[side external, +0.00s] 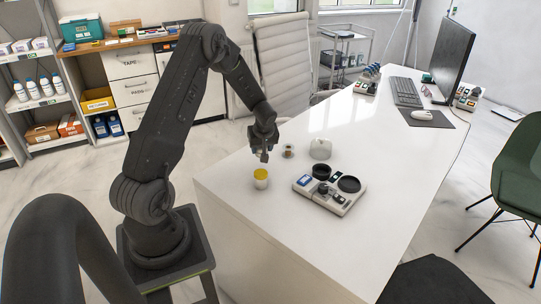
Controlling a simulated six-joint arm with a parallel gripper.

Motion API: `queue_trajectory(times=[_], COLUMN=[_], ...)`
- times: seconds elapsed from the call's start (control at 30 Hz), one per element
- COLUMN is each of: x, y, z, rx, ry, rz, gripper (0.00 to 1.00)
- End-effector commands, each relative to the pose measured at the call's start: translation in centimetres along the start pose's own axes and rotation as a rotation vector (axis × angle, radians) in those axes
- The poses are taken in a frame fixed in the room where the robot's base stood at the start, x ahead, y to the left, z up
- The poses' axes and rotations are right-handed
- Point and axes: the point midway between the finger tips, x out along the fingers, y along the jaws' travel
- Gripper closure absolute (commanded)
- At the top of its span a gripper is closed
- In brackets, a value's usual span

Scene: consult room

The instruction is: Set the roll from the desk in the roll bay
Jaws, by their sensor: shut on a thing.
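My gripper (263,157) hangs above the near left part of the white desk (235,184), pointing down. Its fingers are shut on a small pale thing, mostly hidden by the fingers; I cannot tell for sure that it is the roll. A light grey organizer tray (337,209) lies to the right, with two round black-rimmed bays (349,184) and a blue-faced item at its left. I cannot tell which bay is the roll bay.
A yellow-topped white cup (261,179) stands just below my gripper. A small jar-like item (288,150) stands right of the gripper. The keyboard (404,91), mouse (424,114) and monitor (452,55) are farther back. The desk's middle is clear.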

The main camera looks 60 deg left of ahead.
Motion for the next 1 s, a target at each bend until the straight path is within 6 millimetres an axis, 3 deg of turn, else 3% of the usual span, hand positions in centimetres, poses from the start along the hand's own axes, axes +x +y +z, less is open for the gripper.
queue_trajectory(times=[0.1,0.3,0.43,0.53,0.67,0.87,1.0], x=[-1.5,-3.1,-3.8,-4.0,-4.2,-5.1,-6.2], y=[-2.8,-6.3,-7.5,-7.2,-4.0,4.5,10.4], z=[-1.3,-2.7,-3.3,-3.3,-2.9,-0.2,2.8], rx=[-0.008,-0.005,-0.002,0.009,0.048,0.135,0.195], ry=[0.003,0.003,0.002,0.002,0.002,0.003,0.003], rz=[0.001,0.002,0.002,0.006,0.020,0.054,0.079], gripper=[0.75,0.75,0.75,0.75,0.75,0.75,0.75])
